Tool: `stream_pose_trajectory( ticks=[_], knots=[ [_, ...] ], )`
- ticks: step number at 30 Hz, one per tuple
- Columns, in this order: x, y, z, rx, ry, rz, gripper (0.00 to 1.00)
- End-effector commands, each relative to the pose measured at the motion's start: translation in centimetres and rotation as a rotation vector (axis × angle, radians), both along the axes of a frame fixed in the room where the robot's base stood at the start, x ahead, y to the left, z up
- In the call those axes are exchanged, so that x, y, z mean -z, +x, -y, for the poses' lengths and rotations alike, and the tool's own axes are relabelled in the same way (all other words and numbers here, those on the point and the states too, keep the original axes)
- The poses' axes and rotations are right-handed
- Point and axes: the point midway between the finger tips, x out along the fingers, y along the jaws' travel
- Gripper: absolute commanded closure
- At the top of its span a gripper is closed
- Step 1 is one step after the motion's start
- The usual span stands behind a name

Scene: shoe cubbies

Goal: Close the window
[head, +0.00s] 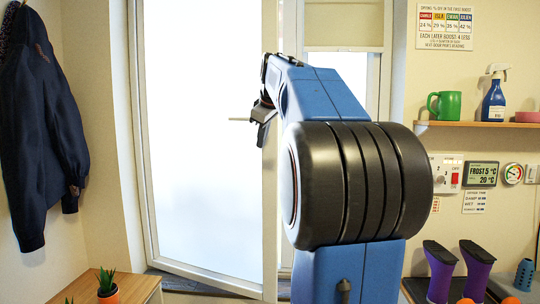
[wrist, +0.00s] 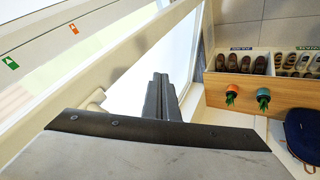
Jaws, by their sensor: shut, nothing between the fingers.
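The window is a white-framed sash (head: 270,220) with a bright frosted pane, in the head view left of my arm. Its lower edge slants toward me on the right, so it stands ajar, swung inward from its left side. A pale handle (head: 238,119) sticks out left beside my gripper; a pale rounded piece, likely the same handle, shows in the wrist view (wrist: 96,100). My gripper (head: 262,112) is at the sash's right edge, partly hidden by my blue arm. In the wrist view its dark fingers (wrist: 160,85) are together and empty, over the pane; contact cannot be told.
A dark jacket (head: 40,130) hangs at left, above a wooden unit (head: 135,285) with potted plants. The wrist view shows shoe cubbies (wrist: 230,83) and two potted plants. At right are a shelf (head: 480,125) with a mug and spray bottle, and purple boots (head: 475,270).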

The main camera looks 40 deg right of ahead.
Motion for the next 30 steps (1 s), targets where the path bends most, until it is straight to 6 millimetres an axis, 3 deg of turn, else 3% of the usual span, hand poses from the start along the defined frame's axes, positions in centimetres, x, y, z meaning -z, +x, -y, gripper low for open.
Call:
stream_pose_trajectory(
  ticks=[19,24,30],
  knots=[
    [8.2,5.4,2.6,0.0,0.004,-0.002,1.0],
    [7.9,6.3,5.0,0.002,0.002,0.0,1.0],
    [7.8,6.8,6.1,0.0,0.001,0.0,1.0]
  ],
)
